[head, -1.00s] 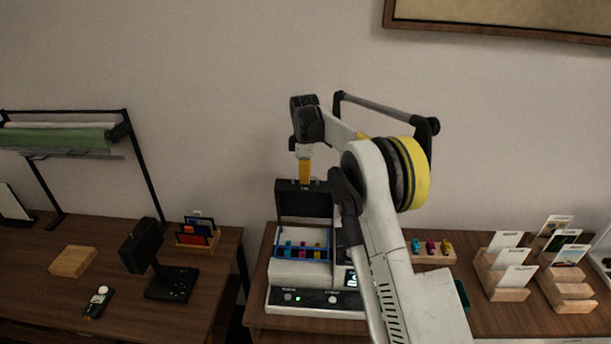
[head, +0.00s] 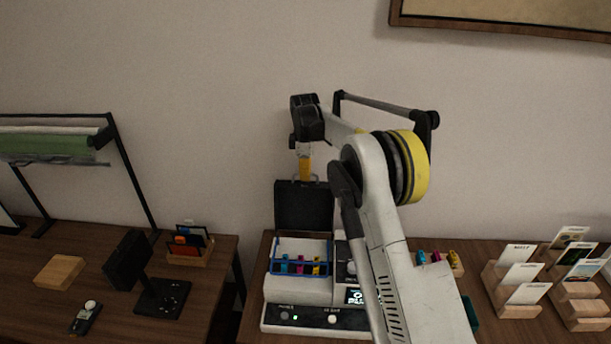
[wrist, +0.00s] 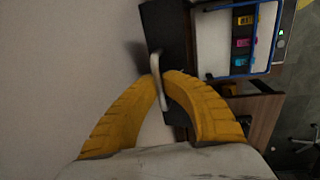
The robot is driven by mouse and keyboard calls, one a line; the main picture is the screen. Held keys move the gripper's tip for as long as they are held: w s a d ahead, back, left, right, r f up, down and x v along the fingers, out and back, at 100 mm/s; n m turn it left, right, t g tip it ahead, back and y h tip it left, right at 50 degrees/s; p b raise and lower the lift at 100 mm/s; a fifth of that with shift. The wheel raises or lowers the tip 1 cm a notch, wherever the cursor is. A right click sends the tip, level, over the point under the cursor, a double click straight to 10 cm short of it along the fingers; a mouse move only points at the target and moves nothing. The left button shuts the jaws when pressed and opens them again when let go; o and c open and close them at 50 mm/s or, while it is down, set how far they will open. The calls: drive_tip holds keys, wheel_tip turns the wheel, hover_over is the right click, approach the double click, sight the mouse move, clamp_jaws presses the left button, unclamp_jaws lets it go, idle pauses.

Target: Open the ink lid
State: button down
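The ink lid (head: 304,207) is a dark panel standing raised at the back of the white ink machine (head: 298,291) in the head view. Its pale handle (head: 316,179) is at its top edge. My gripper (head: 305,178) comes down on that handle from above. In the wrist view, the yellow fingertips (wrist: 163,78) close around the handle bar (wrist: 155,63), with the dark lid (wrist: 172,40) just beyond. Below the lid, the open bay with a blue rim (head: 301,273) shows several coloured ink cartridges.
My arm crosses in front of the machine's right side. Wooden card holders (head: 513,290) stand on the table to the right. A left table (head: 50,310) holds a black stand (head: 160,297) and a wooden block (head: 60,271). A wall is behind.

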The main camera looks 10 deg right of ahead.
drive_tip(key=c, duration=1.6)
unclamp_jaws()
drive_tip(key=shift+o, duration=0.2)
drive_tip(key=shift+r, duration=0.1)
wheel_tip(320, 180, up, 12)
drive_tip(key=s, duration=0.1)
drive_tip(key=shift+s+a, duration=0.2)
drive_tip(key=shift+s, duration=0.05)
